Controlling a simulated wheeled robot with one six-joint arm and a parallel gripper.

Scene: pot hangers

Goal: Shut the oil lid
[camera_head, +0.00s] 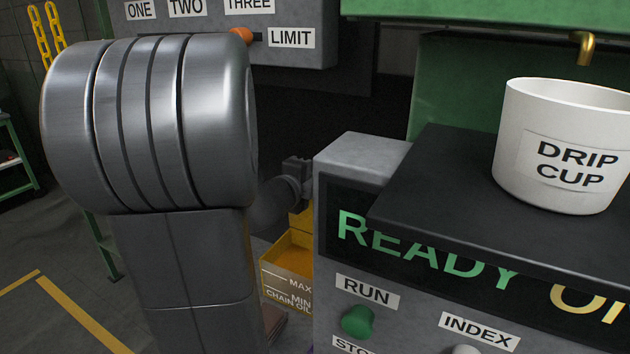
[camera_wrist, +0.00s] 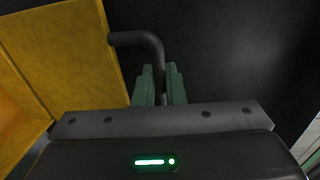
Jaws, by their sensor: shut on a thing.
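The yellow chain oil box (camera_head: 286,283), marked MAX and MIN, stands low behind the grey control panel, and its inside shows from above. A raised yellow piece, which looks like the oil lid (camera_head: 301,219), stands at its back, partly hidden by the panel. In the wrist view a yellow panel, likely the lid (camera_wrist: 75,55), fills the upper left. A dark bent handle (camera_wrist: 148,39) runs from its edge down between the green fingers. My gripper (camera_wrist: 161,80) is shut on this handle. In the head view my wrist shows just above the box; the fingertips are hard to make out.
The grey control panel (camera_head: 335,220) with its green RUN button (camera_head: 358,321) stands close right of the box. A white drip cup (camera_head: 560,145) stands on a dark shelf (camera_head: 425,185) at right. A lever box (camera_head: 300,30) hangs above. Open floor lies at left.

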